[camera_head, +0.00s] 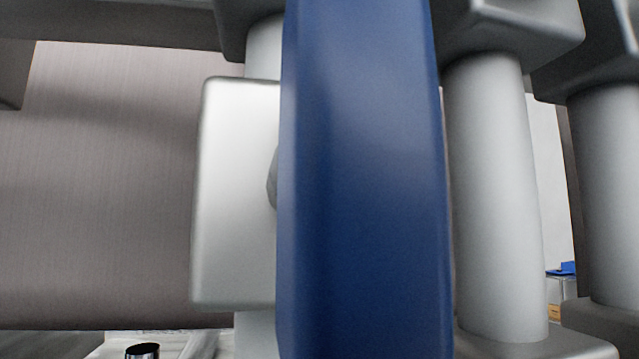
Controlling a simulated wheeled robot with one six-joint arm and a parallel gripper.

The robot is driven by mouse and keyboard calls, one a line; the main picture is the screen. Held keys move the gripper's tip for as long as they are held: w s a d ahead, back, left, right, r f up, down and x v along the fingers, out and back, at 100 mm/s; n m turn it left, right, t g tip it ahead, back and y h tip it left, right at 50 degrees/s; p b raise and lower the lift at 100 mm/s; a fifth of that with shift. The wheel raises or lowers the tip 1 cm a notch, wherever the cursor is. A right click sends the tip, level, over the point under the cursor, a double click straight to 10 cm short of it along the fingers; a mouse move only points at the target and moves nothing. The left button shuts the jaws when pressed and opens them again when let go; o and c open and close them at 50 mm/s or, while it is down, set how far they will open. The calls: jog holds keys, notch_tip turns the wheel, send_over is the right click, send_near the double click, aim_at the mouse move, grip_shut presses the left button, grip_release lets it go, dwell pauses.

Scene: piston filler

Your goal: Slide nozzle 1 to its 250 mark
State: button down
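A tall blue bar (365,180) fills the middle of the view, very close to the camera. Just behind its left side is a pale metal block (236,190), with part of a small round grey stud (272,178) showing between the two. The block sits around or in front of a light grey vertical post (263,47); which of these cannot be told. The blue bar hides the rest of the block and post. I cannot tell whether these parts belong to nozzle 1. No scale or 250 mark is readable. My gripper's fingers cannot be made out.
Two thick grey cylinders (495,200) (608,190) stand close on the right, under dark grey caps (510,25). A grey beam (110,20) crosses the top left. A brushed metal panel (110,180) lies behind. A small dark-topped cylinder (142,350) shows at the bottom left.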

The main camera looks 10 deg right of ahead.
jog(key=shift+d, duration=0.55)
jog(key=shift+a, duration=0.7)
jog(key=s, duration=0.8)
jog(key=shift+d, duration=0.25)
dwell(0.6)
